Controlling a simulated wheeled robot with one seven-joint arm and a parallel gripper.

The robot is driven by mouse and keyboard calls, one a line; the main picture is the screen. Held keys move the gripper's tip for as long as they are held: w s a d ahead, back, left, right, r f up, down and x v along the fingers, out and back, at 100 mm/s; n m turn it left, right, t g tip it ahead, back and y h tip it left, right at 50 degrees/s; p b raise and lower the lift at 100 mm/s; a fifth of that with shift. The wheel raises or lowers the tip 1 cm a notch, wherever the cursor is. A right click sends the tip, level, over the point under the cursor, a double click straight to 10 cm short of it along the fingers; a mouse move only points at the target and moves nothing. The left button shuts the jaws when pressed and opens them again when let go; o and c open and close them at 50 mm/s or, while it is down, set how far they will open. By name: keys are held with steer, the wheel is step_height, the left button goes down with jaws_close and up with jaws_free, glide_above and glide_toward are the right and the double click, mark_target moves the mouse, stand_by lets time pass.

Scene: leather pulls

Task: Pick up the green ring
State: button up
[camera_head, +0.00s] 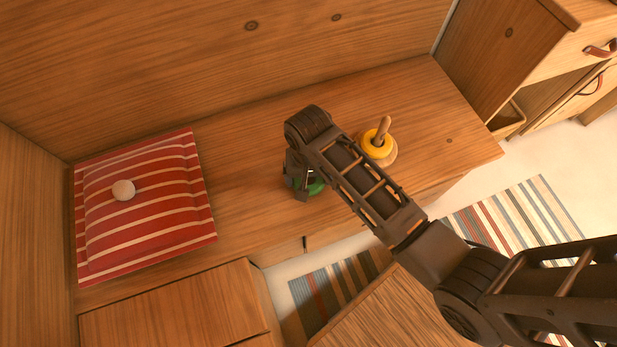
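The green ring (316,187) lies on the wooden bench top (245,200), partly hidden behind my gripper and arm. My gripper (303,193) points down at the ring's left side, and its fingers are close to or touching the ring. The arm covers much of the fingers, so I cannot tell whether they are open or shut on it. A yellow ring (376,147) sits around a wooden peg (383,128) on a round base, to the right of my arm.
A red striped cushion (150,225) with a pale ball (123,190) on it lies at the left. A wooden wall (200,70) rises behind the bench. Cabinets (180,310) stand in front and at the upper right. Bench between cushion and gripper is clear.

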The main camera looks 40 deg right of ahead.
steer(key=c, duration=0.6)
steer(key=shift+o, duration=0.2)
steer(key=shift+r, duration=0.15)
